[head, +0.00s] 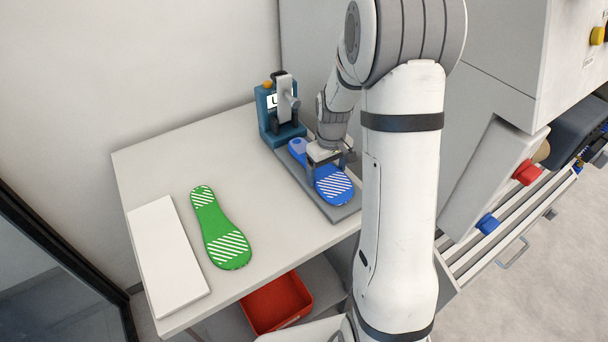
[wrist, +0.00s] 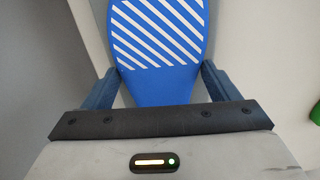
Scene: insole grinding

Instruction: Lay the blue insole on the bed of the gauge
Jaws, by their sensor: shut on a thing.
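The blue insole (head: 334,186) with white stripes lies along the grey bed (head: 346,210) of the gauge, its narrow end toward the gauge's teal body (head: 268,118). My gripper (head: 325,172) is over the middle of the insole, shut on its sides. In the wrist view the striped wide end of the insole (wrist: 158,35) sticks out ahead of the jaws, and the two fingers (wrist: 157,88) stand at its left and right edges. The insole appears level and on or just above the bed; I cannot tell if it touches.
A green insole (head: 218,230) with white stripes and a white flat block (head: 166,258) lie on the left of the table (head: 150,165). A red bin (head: 276,303) is below the table's front edge. A machine with red and blue parts (head: 490,195) stands at the right.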

